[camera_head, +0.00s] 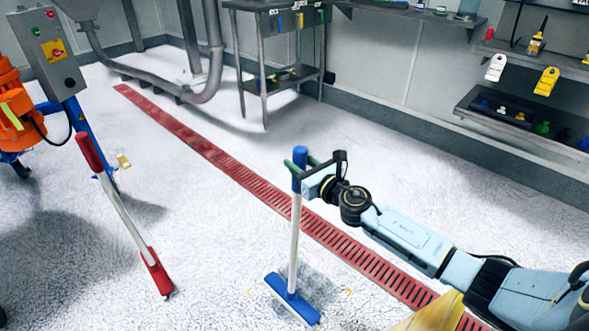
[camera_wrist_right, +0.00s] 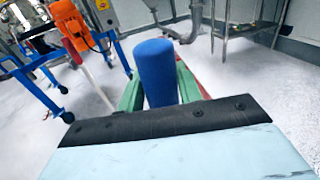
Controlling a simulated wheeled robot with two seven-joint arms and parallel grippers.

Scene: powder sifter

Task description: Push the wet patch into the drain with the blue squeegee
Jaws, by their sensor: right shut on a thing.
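The blue squeegee (camera_head: 293,230) stands nearly upright on the floor, with a blue grip, a white pole and a blue head at the bottom. My right gripper (camera_head: 301,168) is shut on its blue grip. In the right wrist view the blue grip (camera_wrist_right: 155,72) sits between the green fingers. The wet patch (camera_head: 318,284) is a darker grey area beside and behind the squeegee head, partly hidden by it, with small yellow marks at its sides. The drain (camera_head: 220,157) is a long red grating running diagonally behind the patch. My left gripper is not in view.
A red squeegee (camera_head: 125,215) stands tilted at the left, near an orange machine (camera_head: 14,115) and a control box (camera_head: 50,50) on a blue frame. A metal table (camera_head: 282,80) and wall shelves (camera_head: 530,120) stand at the back. The floor around the squeegee head is clear.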

